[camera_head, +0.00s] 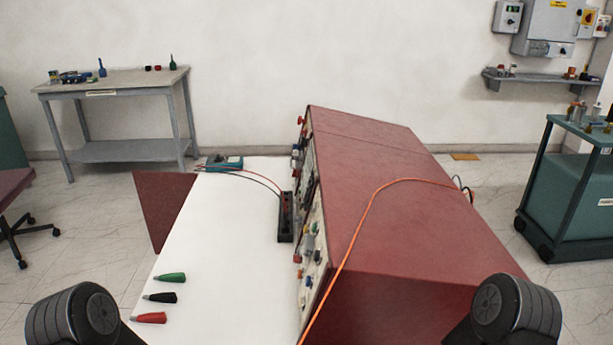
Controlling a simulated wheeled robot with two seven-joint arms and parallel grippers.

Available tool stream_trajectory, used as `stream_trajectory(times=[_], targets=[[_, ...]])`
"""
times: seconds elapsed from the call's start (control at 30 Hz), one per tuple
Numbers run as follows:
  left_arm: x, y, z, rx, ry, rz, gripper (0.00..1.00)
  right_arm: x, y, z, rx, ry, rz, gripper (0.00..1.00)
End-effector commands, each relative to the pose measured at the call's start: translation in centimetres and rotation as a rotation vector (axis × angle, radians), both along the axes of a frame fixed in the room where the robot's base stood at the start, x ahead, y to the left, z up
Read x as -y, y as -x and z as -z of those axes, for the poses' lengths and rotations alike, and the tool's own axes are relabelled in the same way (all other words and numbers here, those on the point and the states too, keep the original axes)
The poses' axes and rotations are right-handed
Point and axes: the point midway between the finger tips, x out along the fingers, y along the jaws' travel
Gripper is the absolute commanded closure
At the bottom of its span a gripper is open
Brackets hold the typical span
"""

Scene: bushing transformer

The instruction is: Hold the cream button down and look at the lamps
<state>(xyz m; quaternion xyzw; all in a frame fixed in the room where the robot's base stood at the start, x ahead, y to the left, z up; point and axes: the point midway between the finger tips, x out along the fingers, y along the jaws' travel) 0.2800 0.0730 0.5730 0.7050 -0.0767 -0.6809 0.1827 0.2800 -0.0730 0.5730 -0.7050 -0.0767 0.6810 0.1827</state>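A large red cabinet (390,190) stands on the white table. Its control panel (312,262) faces left, and I see it at a steep slant. Small knobs, buttons and red, grey and blue parts crowd the panel. I cannot pick out the cream button or tell which parts are lamps, or whether any is lit. Only rounded dark links of my arms show at the bottom left and bottom right corners. Both grippers are outside the view.
Green, black and red plugs (160,297) lie at the white table's (225,240) front left. A meter (224,162) with leads and a black terminal strip (286,217) lie farther back. An orange cable (361,215) crosses the cabinet. The table's middle is clear.

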Motion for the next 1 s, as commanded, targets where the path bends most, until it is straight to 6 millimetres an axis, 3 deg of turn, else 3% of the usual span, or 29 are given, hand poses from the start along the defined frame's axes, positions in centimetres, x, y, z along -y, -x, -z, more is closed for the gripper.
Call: stream_trajectory(times=[1.0], targets=[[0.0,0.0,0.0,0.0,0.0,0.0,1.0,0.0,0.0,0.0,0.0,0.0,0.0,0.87]])
